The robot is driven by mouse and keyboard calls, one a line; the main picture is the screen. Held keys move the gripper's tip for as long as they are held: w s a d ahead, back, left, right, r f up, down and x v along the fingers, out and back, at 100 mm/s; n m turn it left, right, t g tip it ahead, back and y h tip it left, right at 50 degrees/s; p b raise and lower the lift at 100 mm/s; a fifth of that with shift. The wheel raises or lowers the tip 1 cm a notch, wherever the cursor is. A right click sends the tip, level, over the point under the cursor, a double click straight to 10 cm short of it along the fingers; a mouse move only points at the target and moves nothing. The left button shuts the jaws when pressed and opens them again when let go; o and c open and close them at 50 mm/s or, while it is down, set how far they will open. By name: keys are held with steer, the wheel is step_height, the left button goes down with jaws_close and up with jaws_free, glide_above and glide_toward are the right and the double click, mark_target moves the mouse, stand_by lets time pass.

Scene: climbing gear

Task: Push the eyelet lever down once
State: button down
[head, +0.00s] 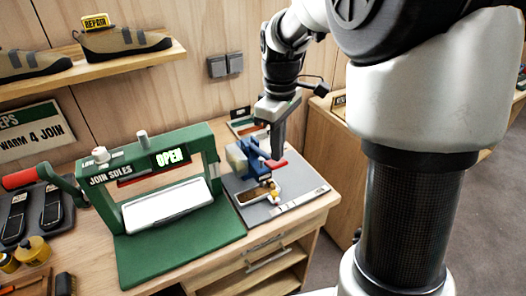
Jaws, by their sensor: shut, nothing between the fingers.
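The eyelet press is a small blue tool (249,165) on a grey mat at the right end of the workbench. Its red lever (278,163) sticks out to the right at the front. My gripper (276,155) points down with its fingers shut and empty. The fingertips are right above or at the red lever, partly in front of the blue body. I cannot tell whether they touch the lever. A brown and white piece (258,194) with yellow bits lies below the press.
A green sole press (160,195) marked "JOIN SOLES" and "OPEN" stands left of the mat (285,208). A red-handled lever (20,179) is at far left. A shelf (150,58) holds shoes above. The bench's right edge is close to the eyelet press.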

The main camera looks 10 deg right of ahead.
step_height(320, 180, down, 8)
steer(key=b, duration=0.5)
steer(key=shift+s+f+b, duration=0.2)
steer(key=shift+b, duration=0.15)
stand_by(0.8)
step_height(320, 180, up, 13)
steer(key=p, duration=1)
steer(key=shift+r+p, duration=0.15)
steer(key=shift+p, duration=0.15)
steer(key=s+r+m+t, duration=0.2)
steer(key=s+r+m, duration=0.2)
steer(key=s, duration=0.5)
steer(key=s+r+m+t, duration=0.3)
steer(key=s+r+m, duration=0.1)
steer(key=s, duration=0.5)
steer(key=shift+r+m+t, duration=0.15)
steer(key=shift+m+t, duration=0.15)
steer(key=shift+m, duration=0.5)
